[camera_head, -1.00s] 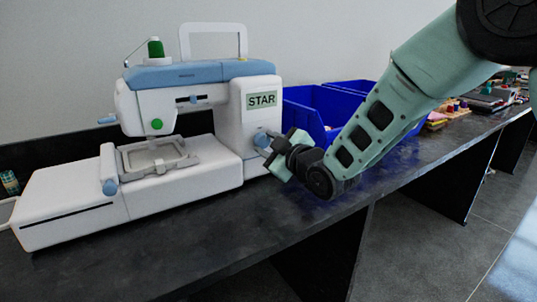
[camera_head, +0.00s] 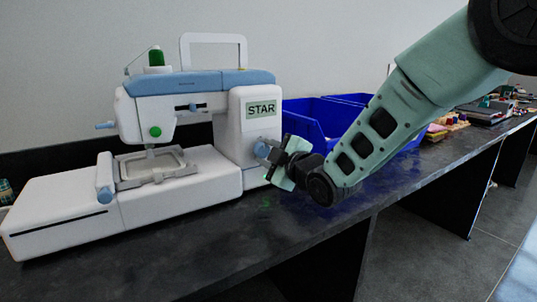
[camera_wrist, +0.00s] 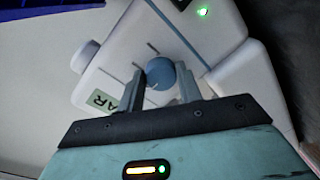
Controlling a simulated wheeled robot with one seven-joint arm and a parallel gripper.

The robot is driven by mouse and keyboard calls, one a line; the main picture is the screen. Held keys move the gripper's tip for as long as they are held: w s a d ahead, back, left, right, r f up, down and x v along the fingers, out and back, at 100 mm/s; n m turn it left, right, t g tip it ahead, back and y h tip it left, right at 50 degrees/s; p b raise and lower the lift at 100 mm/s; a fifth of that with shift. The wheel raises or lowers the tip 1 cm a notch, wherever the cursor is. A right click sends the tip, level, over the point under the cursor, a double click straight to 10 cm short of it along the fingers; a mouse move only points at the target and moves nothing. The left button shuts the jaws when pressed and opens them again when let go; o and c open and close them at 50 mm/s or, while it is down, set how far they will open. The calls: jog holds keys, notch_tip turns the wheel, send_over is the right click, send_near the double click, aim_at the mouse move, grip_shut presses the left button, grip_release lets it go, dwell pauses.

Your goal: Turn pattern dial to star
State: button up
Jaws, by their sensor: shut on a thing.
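The white and blue embroidery machine (camera_head: 232,180) stands on the dark bench. A label reading STAR (camera_head: 261,109) is on its right-hand column. The blue round pattern dial (camera_head: 262,148) sits below that label. In the wrist view the dial (camera_wrist: 160,72) lies between my two fingers. My gripper (camera_head: 272,152) is shut on the dial, reaching in from the right. In the wrist view my gripper (camera_wrist: 162,88) has one finger on each side of the dial. Part of the dial is hidden by my gripper in the head view.
Blue bins (camera_head: 318,118) stand just right of the machine, behind my arm. The dark bench (camera_head: 215,240) is bare in front of the machine. Small items (camera_head: 490,108) lie further along the bench at the right.

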jog(key=o, duration=1)
jog(key=v, duration=1.7)
jog(key=shift+s, duration=0.2)
